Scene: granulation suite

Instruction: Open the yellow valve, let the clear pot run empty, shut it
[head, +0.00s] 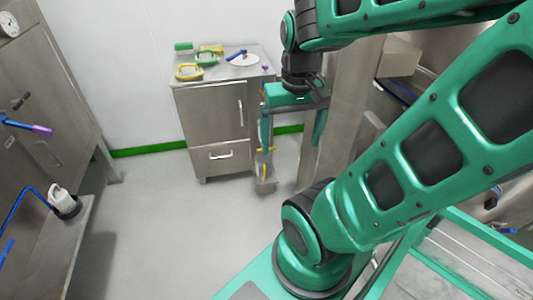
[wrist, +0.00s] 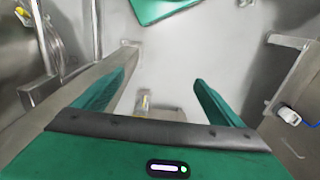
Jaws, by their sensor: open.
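My gripper (head: 292,143) points downward in the middle of the head view, its two green fingers spread apart with nothing held. In the wrist view my gripper (wrist: 160,77) is also open. A small upright with yellow parts (head: 262,153), possibly the yellow valve, shows just below the left finger. A greyish, see-through vessel (head: 265,186), possibly the clear pot, is under it near the floor. In the wrist view a small yellowish part (wrist: 145,95) lies between the fingers, partly hidden by the gripper's body. The valve's setting and the pot's level cannot be told.
A steel column (head: 342,115) is close right of my gripper. The floor (head: 165,215) between is clear.

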